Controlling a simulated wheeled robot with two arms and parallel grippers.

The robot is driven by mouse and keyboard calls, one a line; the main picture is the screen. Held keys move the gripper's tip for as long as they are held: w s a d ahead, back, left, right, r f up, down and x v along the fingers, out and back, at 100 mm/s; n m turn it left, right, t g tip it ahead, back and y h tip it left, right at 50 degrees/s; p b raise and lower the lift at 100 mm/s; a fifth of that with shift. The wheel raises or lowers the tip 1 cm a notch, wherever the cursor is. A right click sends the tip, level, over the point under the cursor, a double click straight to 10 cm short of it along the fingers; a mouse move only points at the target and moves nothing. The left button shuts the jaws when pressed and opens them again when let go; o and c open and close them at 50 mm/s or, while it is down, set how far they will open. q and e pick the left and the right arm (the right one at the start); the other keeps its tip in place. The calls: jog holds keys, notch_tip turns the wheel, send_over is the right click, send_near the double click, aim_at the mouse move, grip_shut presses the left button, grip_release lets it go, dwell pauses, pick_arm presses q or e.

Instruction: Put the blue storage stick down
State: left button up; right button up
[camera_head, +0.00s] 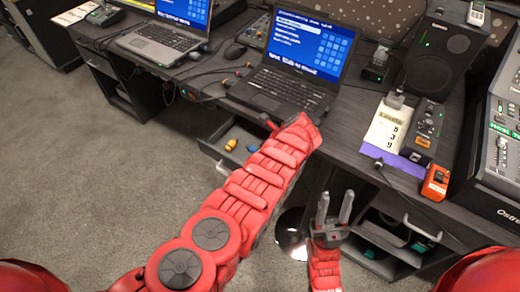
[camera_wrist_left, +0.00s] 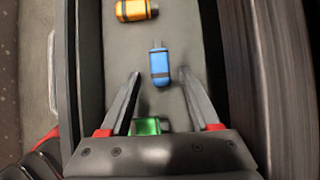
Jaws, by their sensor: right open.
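The blue storage stick (camera_wrist_left: 160,65) lies on the floor of an open drawer (camera_wrist_left: 191,25); it also shows in the head view (camera_head: 253,148). My left gripper (camera_wrist_left: 160,78) is open above the drawer. Its fingertips are on either side of the stick's near end, with gaps on both sides. In the head view my red forearm hides most of this gripper. My right gripper (camera_head: 335,198) is open and empty, in front of the desk at the lower right.
An orange stick (camera_wrist_left: 136,10) and a partly hidden green one (camera_wrist_left: 147,125) lie in the same drawer. Drawer walls stand close on both sides. A laptop (camera_head: 283,90) sits on the desk above. A small red-orange box (camera_head: 435,183) stands near the desk's right edge.

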pick_arm(q)
jog(key=shift+r, duration=0.1)
jog(key=shift+r+p, duration=0.35)
jog(key=shift+p, duration=0.15)
jog(key=p+v, duration=0.3)
jog(key=v, duration=0.3)
jog(key=shift+a+p, duration=0.1)
jog(key=shift+p, duration=0.3)
jog(key=shift+v, duration=3)
jog(key=shift+f, duration=0.1)
